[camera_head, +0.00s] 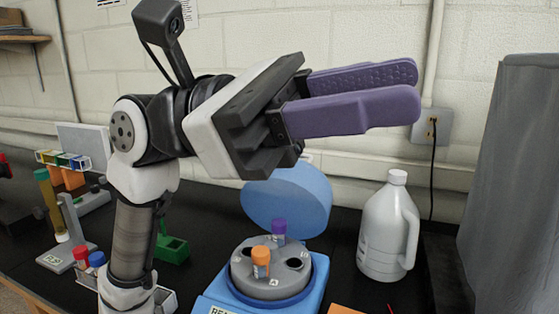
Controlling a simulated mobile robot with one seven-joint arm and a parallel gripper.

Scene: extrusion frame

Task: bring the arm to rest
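My gripper (408,90) is raised high in the middle of the head view, with its two purple fingers pointing right. The fingers are apart with a narrow gap between them, and I see nothing held there. My arm (132,235) rises from the bottom left and bends at the top toward the right. The gripper is above and behind or in front of the centrifuge's raised lid in the picture; I cannot tell its exact distance. It touches nothing that I can see.
Below stands a blue centrifuge (318,275) with its lid (288,200) up, holding an orange-capped tube (261,262) and a purple-capped tube (279,231). A white jug (388,230) stands right. Tube racks (62,160) are left. A grey panel (515,180) bounds the right.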

